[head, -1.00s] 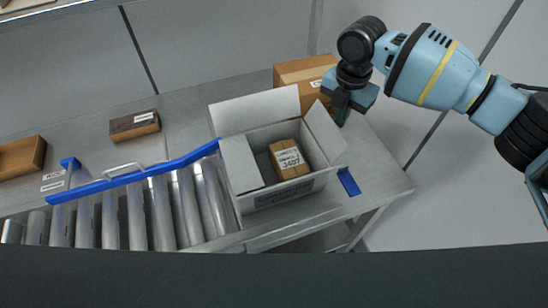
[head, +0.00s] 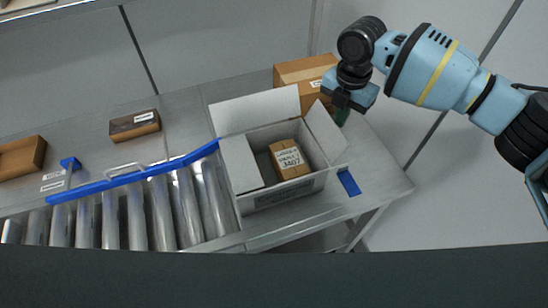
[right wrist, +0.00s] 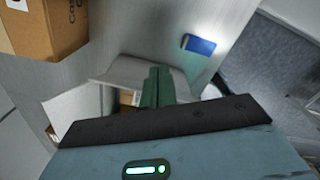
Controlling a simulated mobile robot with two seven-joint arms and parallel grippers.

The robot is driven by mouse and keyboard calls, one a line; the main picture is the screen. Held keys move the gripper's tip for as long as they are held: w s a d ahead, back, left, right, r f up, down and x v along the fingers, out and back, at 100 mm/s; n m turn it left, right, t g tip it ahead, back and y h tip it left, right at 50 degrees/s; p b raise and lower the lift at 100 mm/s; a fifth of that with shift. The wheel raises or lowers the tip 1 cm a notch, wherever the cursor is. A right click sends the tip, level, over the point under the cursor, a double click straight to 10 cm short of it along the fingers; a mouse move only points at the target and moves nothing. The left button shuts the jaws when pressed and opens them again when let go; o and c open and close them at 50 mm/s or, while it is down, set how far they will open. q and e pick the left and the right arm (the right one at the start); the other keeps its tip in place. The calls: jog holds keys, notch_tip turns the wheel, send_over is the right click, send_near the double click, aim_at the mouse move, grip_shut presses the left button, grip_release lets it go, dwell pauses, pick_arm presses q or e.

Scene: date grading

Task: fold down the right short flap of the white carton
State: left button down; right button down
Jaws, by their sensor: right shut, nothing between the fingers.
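The white carton (head: 282,196) stands open on the table, with a small labelled brown box (head: 289,158) inside. Its right short flap (head: 325,132) stands up and leans outward. My left gripper is not in view.
A brown cardboard box (head: 303,75) stands behind the carton, close to my right gripper. A blue patch (head: 348,183) lies right of the carton near the table's edge. A roller conveyor (head: 135,215) with a blue rail (head: 130,178) is on the left.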

jog(key=shift+a, duration=0.1)
